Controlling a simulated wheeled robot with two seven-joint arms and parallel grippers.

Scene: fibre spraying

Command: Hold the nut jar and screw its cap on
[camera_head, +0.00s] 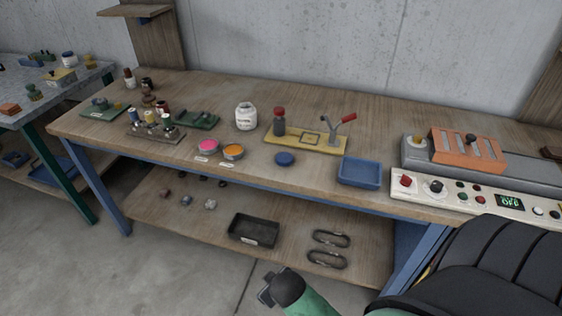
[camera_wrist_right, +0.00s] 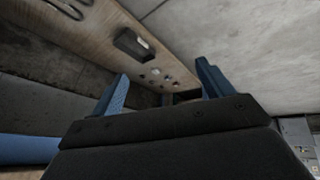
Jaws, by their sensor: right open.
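The nut jar (camera_head: 245,117) is a white jar with a printed label. It stands upright on the wooden bench, left of the yellow board. A round dark blue cap (camera_head: 285,158) lies flat near the bench's front edge, to the right of and nearer than the jar. My right gripper (camera_head: 266,291) is low in front of the bench, well away from both. In the right wrist view its two blue fingers (camera_wrist_right: 162,80) are spread with nothing between them. My left gripper is not in view.
A blue tray (camera_head: 360,172), pink and orange dishes and a control panel (camera_head: 470,196) are nearby. The lower shelf holds a black tray (camera_head: 254,230).

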